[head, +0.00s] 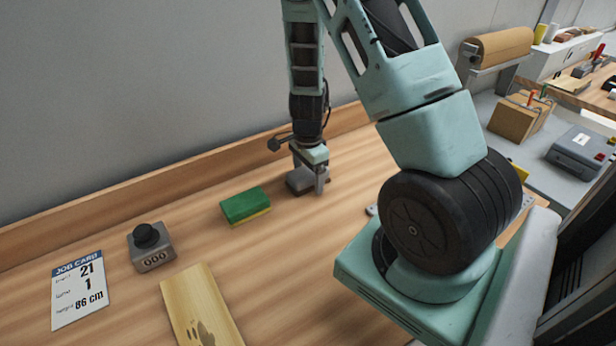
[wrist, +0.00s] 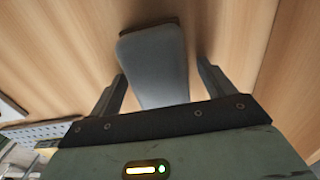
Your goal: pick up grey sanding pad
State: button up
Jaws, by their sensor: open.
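The grey sanding pad (wrist: 155,62) lies on the wooden bench. In the wrist view it sits between the two fingers of my open gripper (wrist: 160,92), with a gap visible on each side. In the head view the pad (head: 299,181) is partly hidden by my gripper (head: 312,184), which points down over it at the back of the bench. I cannot tell how far the fingertips reach down beside the pad.
A green and yellow sponge (head: 245,206) lies left of the pad. A grey box with a black knob (head: 151,248), a job card (head: 79,290) and a wooden board (head: 200,310) lie farther left and front. A raised wooden edge (head: 180,182) runs along the wall behind.

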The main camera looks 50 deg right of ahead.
aim_at(308, 171)
jog(key=c, duration=1.1)
jog(key=shift+r, duration=0.1)
notch_tip(308, 171, up, 10)
jog(key=shift+f, duration=0.1)
